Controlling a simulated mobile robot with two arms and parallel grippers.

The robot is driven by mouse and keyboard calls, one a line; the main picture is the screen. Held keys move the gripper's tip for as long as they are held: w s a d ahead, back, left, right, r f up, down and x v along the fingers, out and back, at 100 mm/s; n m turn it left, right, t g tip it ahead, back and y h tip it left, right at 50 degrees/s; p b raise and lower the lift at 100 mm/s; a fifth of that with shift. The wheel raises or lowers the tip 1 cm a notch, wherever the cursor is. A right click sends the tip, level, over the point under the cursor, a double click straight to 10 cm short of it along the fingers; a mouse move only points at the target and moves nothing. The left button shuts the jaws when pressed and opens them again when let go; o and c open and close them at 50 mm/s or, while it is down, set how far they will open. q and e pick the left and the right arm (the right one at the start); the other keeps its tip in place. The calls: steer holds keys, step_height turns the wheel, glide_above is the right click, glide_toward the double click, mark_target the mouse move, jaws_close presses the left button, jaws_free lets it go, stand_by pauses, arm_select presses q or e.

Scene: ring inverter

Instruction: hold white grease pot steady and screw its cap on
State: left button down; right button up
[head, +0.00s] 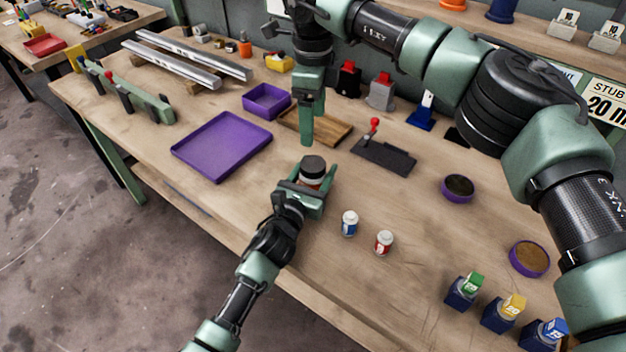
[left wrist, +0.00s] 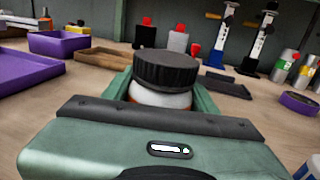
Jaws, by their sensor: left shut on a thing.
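The white grease pot (left wrist: 160,97) is held between the fingers of my left gripper (head: 309,186), near the front of the bench. The black ribbed cap (head: 313,165) sits on top of the pot; it also shows large in the left wrist view (left wrist: 165,70). White pot body shows below the cap, with a bit of orange lower down. Whether the thread is engaged cannot be seen. My right gripper (head: 307,132) points down behind the pot, apart from the cap. Its fingers overlap in the head view, so its opening is unclear.
A purple tray (head: 222,178), a purple bin (head: 246,101) and a wooden tray (head: 340,132) lie behind and left. A dark stand with a red knob (head: 385,158) is behind right. Two small bottles (head: 350,217) (head: 384,238) stand close to the right of the pot.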

mark_target(308, 185)
steer(key=shift+r, duration=0.35)
arm_select(q)
steer(key=shift+c, duration=1.9)
jaws_free()
steer(key=v, duration=0.7)
steer(key=shift+s+a, duration=0.2)
steer(key=shift+s, duration=0.2)
arm_select(e)
steer(key=shift+f, duration=0.1)
